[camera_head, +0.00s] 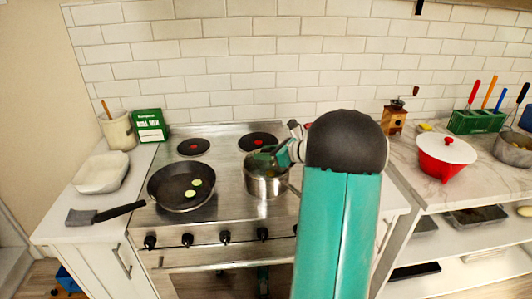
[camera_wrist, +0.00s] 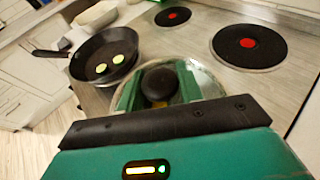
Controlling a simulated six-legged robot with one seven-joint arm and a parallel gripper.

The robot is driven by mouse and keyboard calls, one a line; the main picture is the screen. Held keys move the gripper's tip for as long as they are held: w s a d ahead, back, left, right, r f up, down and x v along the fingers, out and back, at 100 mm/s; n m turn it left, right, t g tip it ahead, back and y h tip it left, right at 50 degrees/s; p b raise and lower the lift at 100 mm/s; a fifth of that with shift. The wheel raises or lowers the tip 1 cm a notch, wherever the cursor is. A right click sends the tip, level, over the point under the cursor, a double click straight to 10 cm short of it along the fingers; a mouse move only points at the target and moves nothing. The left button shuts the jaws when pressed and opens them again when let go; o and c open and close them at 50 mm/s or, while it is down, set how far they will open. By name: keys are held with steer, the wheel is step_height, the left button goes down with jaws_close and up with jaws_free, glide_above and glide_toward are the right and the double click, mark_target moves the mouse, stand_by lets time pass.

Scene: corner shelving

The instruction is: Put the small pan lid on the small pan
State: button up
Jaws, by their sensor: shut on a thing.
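The small steel pan (camera_head: 266,187) stands on the stove's front right area in the head view. My gripper (camera_wrist: 158,88) is shut on the dark round knob of the small pan lid (camera_wrist: 208,84), with a green finger on either side. The lid looks like glass with a pale rim, and something yellowish shows below the knob. In the head view my gripper (camera_head: 274,157) is right at the top of the pan. My arm and fingers partly hide the lid, and I cannot tell whether it touches the pan's rim.
A black frying pan (camera_head: 181,186) with green slices sits to the left, its handle reaching over the left counter. Burners (camera_head: 258,141) lie behind. A white dish (camera_head: 100,172) stands on the left counter. A red pot (camera_head: 446,158) with a white lid stands on the right counter.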

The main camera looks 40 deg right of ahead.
steer(key=o, duration=1.3)
steer(key=shift+o, duration=0.2)
steer(key=v, duration=1.4)
